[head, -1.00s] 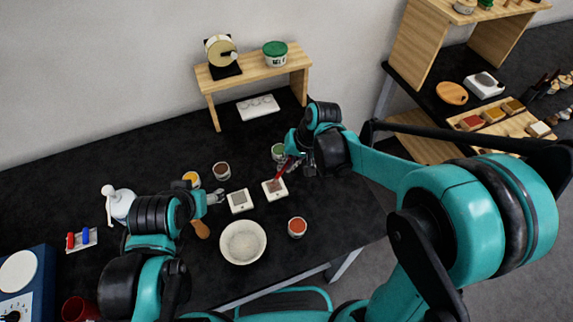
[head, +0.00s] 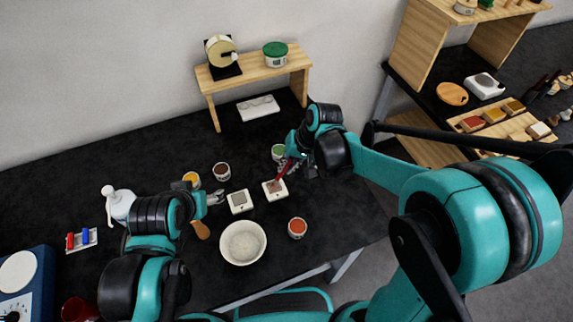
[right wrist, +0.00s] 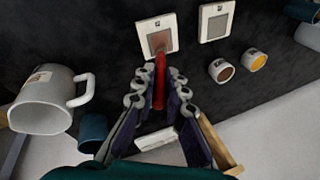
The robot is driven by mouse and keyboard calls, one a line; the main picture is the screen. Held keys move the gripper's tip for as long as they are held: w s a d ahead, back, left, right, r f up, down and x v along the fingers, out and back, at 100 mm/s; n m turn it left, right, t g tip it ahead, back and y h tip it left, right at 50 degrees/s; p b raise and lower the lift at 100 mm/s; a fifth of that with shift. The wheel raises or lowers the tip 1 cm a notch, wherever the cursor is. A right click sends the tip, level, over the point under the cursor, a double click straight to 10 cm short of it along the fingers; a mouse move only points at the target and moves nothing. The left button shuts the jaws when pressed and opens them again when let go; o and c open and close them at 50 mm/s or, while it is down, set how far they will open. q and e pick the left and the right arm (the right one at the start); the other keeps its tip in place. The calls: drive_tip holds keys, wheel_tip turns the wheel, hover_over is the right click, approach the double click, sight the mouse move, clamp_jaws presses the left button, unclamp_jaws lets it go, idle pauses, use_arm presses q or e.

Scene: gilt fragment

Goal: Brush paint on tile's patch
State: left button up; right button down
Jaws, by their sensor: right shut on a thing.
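My right gripper (head: 291,166) is shut on a red brush (head: 283,170), which also shows between the fingers in the right wrist view (right wrist: 160,82). The brush slants down to the right-hand white tile (head: 267,194). In the wrist view its tip end meets the reddish-brown patch (right wrist: 158,40) of that tile; exact contact is hard to tell. A second white tile (head: 240,209) with a grey patch lies to the left. My left gripper (head: 215,197) is left of it, apart from the tiles; its finger opening is too small to judge.
Small pots of yellow (head: 191,180), brown (head: 221,172), orange-red (head: 297,228) and green (head: 278,152) surround the tiles. A white bowl (head: 243,243) stands in front. A wooden shelf (head: 262,68) stands behind.

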drive_tip(key=shift+w+a, duration=0.15)
drive_tip(key=shift+w, duration=0.3)
drive_tip(key=s, duration=0.1)
drive_tip(key=s+d, duration=0.1)
drive_tip(key=shift+s, duration=0.4)
idle(0.5)
wheel_tip(320, 180, up, 6)
drive_tip(key=p, duration=0.4)
drive_tip(key=shift+p, duration=0.35)
